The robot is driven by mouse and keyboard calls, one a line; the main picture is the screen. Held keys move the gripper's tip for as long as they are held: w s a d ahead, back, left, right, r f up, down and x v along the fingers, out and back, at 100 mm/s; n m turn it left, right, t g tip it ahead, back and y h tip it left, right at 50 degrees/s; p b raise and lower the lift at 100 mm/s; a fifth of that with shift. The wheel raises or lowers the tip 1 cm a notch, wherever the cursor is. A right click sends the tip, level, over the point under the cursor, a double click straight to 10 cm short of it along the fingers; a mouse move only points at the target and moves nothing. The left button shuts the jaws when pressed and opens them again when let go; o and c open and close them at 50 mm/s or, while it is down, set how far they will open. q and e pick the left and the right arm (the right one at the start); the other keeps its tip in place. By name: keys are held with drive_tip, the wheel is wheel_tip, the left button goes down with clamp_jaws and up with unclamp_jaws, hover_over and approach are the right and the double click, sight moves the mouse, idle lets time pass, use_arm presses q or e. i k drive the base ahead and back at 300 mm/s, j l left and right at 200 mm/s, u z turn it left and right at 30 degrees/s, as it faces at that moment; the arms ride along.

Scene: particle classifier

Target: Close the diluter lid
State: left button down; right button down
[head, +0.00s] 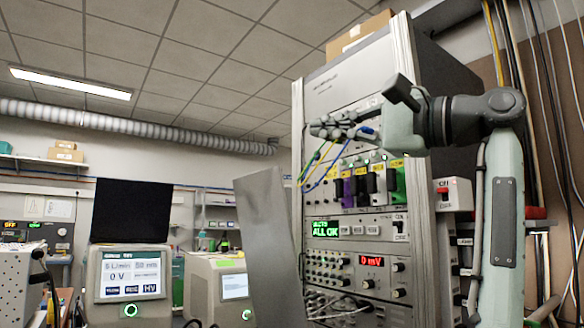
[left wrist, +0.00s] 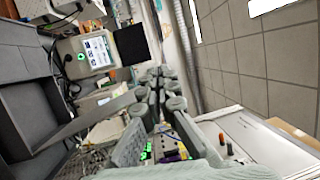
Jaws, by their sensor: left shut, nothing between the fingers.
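My left gripper (head: 318,126) is shut and empty in front of the upper part of a tall instrument rack, its fingers pointing left in the head view. Its closed fingers (left wrist: 162,78) show at the middle of the left wrist view. No part labelled as the diluter can be read. Two raised panels could be its lid, and I cannot tell which: a tilted grey metal plate (head: 265,250), also in the left wrist view (left wrist: 86,118), and an upright black panel (head: 131,212) above a screen device (head: 128,283). The gripper appears apart from both. My right gripper is not in view.
The rack (head: 298,190) carries coloured modules, cables, and green and red displays. A second instrument (head: 214,280) stands behind the grey plate. A white perforated box (head: 18,275) is at far left. The space left of the gripper, above the devices, looks free.

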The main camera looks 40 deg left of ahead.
sight(265, 226)
drive_tip(key=i+j, duration=0.6)
drive_tip(key=i, duration=0.15)
